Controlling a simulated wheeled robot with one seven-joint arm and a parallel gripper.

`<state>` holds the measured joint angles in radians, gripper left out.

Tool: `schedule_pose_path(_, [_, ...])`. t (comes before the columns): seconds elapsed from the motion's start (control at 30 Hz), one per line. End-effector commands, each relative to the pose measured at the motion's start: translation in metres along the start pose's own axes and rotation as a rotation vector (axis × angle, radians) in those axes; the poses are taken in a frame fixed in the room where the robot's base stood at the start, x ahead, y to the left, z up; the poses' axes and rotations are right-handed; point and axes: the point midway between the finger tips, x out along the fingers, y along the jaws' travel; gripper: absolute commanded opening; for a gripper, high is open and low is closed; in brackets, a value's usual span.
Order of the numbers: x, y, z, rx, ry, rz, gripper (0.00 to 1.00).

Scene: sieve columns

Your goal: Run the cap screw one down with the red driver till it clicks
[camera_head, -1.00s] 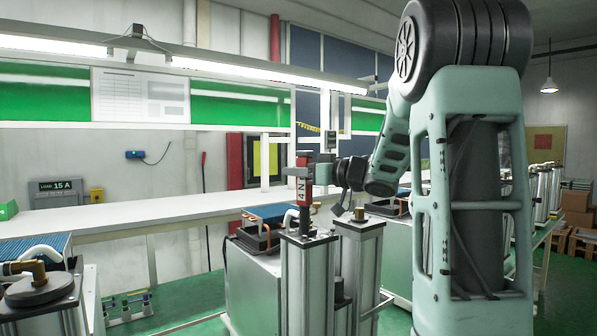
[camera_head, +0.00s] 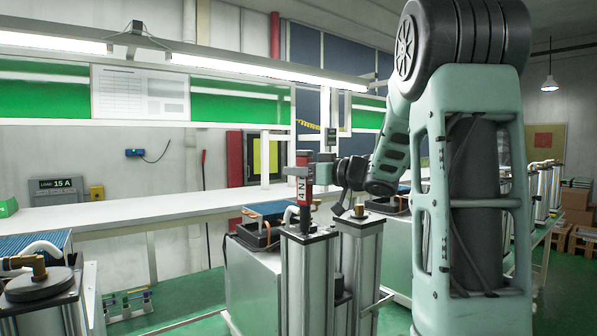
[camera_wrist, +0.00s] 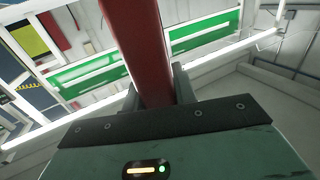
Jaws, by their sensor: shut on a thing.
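The red driver (camera_head: 304,180), marked "4 N", stands upright above the top plate of the left sieve column (camera_head: 307,270). My gripper (camera_head: 325,171) is shut on it from the right side. In the wrist view the driver's red body (camera_wrist: 143,45) rises between the fingers. The driver's lower end reaches down to the column's dark top plate. The cap screw and the bit tip are too small or hidden to make out, so I cannot tell whether they touch.
A second column (camera_head: 360,240) with a brass fitting stands close on the right. A blue-topped unit (camera_head: 270,210) is behind. A white bench (camera_head: 130,210) runs along the back. Another unit with a brass fitting and hose (camera_head: 38,275) is at the lower left.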

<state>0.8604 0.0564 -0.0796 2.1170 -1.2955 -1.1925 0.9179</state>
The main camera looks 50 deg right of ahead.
Motion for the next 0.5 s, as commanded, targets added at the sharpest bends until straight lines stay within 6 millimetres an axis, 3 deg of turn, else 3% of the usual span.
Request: schedule_pose_path(0.5, [0.0001, -0.0001, 0.0073, -0.001, 0.001, 0.000, 0.00])
